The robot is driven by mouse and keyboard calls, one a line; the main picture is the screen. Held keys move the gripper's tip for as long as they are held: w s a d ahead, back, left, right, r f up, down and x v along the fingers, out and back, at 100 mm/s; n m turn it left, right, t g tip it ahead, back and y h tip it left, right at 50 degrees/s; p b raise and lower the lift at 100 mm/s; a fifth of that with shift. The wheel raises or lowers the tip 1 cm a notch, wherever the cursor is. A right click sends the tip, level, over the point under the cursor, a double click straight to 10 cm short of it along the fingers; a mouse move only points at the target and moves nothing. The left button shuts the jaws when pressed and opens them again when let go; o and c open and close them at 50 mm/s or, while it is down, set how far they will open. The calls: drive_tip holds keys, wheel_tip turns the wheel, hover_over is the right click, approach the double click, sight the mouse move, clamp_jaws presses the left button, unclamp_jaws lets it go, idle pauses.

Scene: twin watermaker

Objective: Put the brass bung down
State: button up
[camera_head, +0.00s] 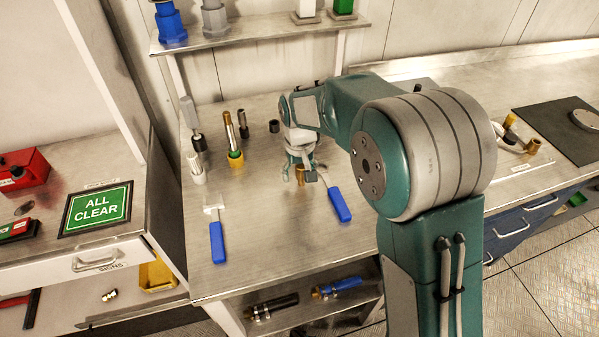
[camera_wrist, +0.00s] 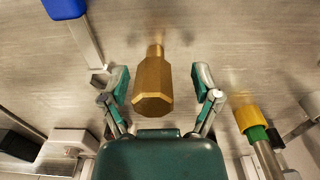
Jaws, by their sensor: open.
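The brass bung (camera_wrist: 153,88) shows in the wrist view between the two fingers of my gripper (camera_wrist: 161,78). Its faceted head is nearest the camera and a narrower stem points away. A gap shows on each side, so my gripper is open and not touching it there. In the head view the bung (camera_head: 300,173) is a small brass shape at the fingertips of my gripper (camera_head: 307,172), low over the metal bench (camera_head: 270,235). I cannot tell for certain how its lower end meets the bench.
A blue-handled tool (camera_head: 339,204) lies just right of my gripper. A blue-handled scraper (camera_head: 217,240) lies to the left. A shelf (camera_head: 250,33) overhangs the back. The front middle bench is clear.

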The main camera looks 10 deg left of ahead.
sight(301, 165)
drive_tip(key=shift+d, duration=0.15)
drive_tip(key=c, duration=0.8)
drive_tip(key=shift+d+r, duration=0.1)
clamp_jaws()
drive_tip(key=shift+d, duration=0.1)
drive_tip(key=shift+a+r, duration=0.25)
drive_tip(key=shift+r, duration=0.1)
wheel_tip(301, 165, up, 2)
drive_tip(key=shift+r, duration=0.15)
drive_tip(key=s+d+r, duration=0.2)
drive_tip(key=s+r, duration=0.8)
drive_tip(key=s, duration=0.4)
